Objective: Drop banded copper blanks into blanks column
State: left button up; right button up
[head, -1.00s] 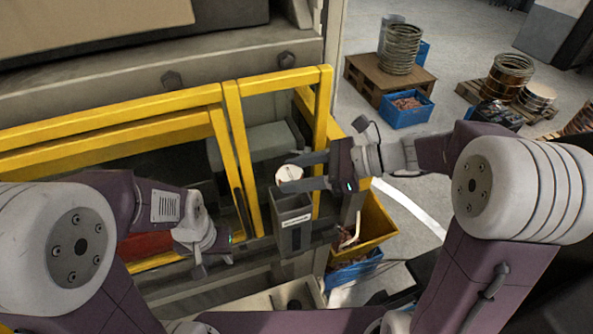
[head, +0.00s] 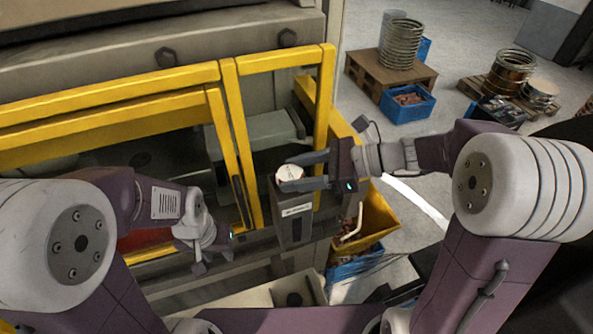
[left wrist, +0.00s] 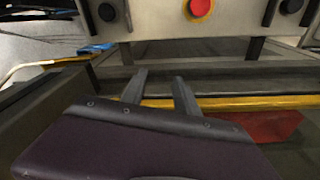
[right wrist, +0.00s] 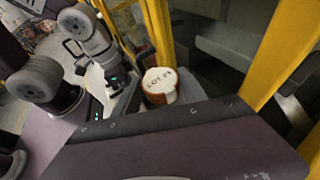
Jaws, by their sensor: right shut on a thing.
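A round copper blank (head: 290,173) with a white, lettered top is held between the fingers of my right gripper (head: 291,171). In the right wrist view the blank (right wrist: 160,86) shows its lettered white top and a brown copper side with a pale patch. Directly below is the grey upright blanks column (head: 294,226) with a white label. The blank overlaps the column's mouth; I cannot tell whether its underside is inside. My left gripper (head: 204,266) hangs to the left of the column, empty. In the left wrist view its two fingers (left wrist: 160,88) stand apart.
Yellow guard frames (head: 236,140) stand behind and left of the column. A yellow bin (head: 368,225) and a blue crate (head: 356,264) are right of it. A red button (left wrist: 200,8) shows in the left wrist view. Pallets with coils (head: 402,44) stand farther off.

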jog(key=o, duration=1.6)
jog(key=shift+d, duration=0.15)
